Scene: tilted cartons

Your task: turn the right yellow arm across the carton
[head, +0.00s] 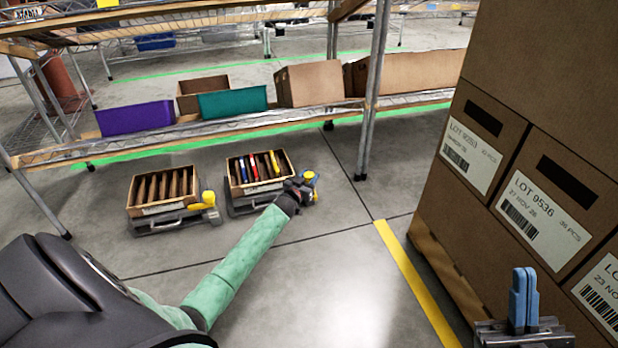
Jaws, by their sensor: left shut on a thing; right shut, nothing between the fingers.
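Two open cartons sit on grey stands on the floor. The right carton (233,190) holds several coloured items, with red, blue, yellow and white showing. The right yellow arm (310,176) is at the right side of its stand, clear of the carton's opening. My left gripper (306,187) is shut on this yellow arm; its fingertips are small and partly hidden. The left carton (150,209) holds several brown dividers, and its yellow arm (208,197) lies at its right corner. My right gripper (523,298) is shut and empty at the lower right, its blue fingers together pointing up.
A wire shelf (300,112) behind carries a purple bin (135,117), a teal bin (232,102) and brown boxes. Its post (373,90) stands behind and right of the right carton. Stacked labelled cartons (545,140) fill the right side. Floor near the yellow line (415,285) is clear.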

